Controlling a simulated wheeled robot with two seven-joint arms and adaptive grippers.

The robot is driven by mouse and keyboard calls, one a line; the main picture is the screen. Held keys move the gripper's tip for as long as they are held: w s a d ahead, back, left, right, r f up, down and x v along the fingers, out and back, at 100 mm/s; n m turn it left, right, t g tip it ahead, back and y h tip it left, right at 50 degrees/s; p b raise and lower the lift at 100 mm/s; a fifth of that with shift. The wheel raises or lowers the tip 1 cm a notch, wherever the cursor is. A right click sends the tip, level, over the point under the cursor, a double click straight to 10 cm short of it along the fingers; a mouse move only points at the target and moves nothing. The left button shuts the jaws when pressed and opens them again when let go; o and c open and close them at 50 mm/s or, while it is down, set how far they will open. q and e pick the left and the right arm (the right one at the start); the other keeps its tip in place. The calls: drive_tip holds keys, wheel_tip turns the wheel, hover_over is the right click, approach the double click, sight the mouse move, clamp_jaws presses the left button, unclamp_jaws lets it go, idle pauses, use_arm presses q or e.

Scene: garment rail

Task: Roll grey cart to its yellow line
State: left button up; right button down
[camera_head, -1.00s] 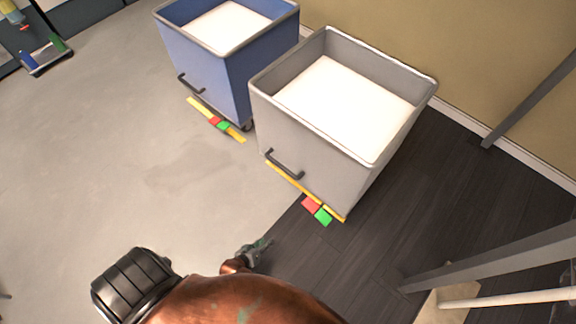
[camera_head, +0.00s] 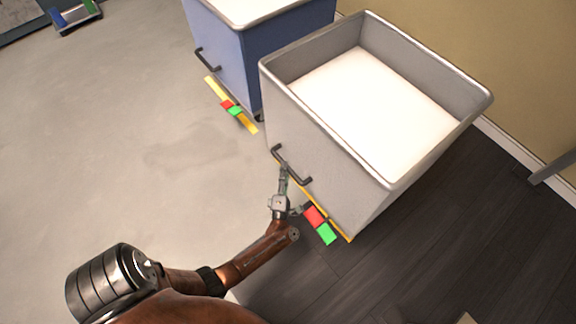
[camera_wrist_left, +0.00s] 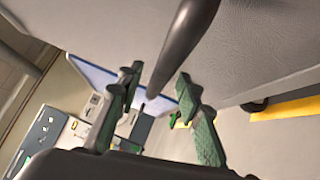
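The grey cart (camera_head: 330,160) stands right of centre in the head view, its front base edge along a yellow line (camera_head: 347,237). A dark handle (camera_head: 292,167) is on its front face; in the left wrist view the handle bar (camera_wrist_left: 183,42) runs down towards the space between the fingers. My left gripper (camera_head: 294,190) is close to the handle, with its two fingers (camera_wrist_left: 160,76) apart. Contact with the handle cannot be told. A yellow strip (camera_wrist_left: 288,108) also shows in the wrist view. My right gripper is not in view.
Red (camera_head: 314,216) and green (camera_head: 327,234) patches lie beside the yellow line. A blue cart (camera_head: 228,62) stands left of the grey one, with its own yellow line (camera_head: 248,126). A wall (camera_head: 530,70) is behind. Open grey floor (camera_head: 120,150) lies at left.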

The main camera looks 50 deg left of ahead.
use_arm(q)
drive_tip(key=shift+x, duration=1.15)
clamp_jaws()
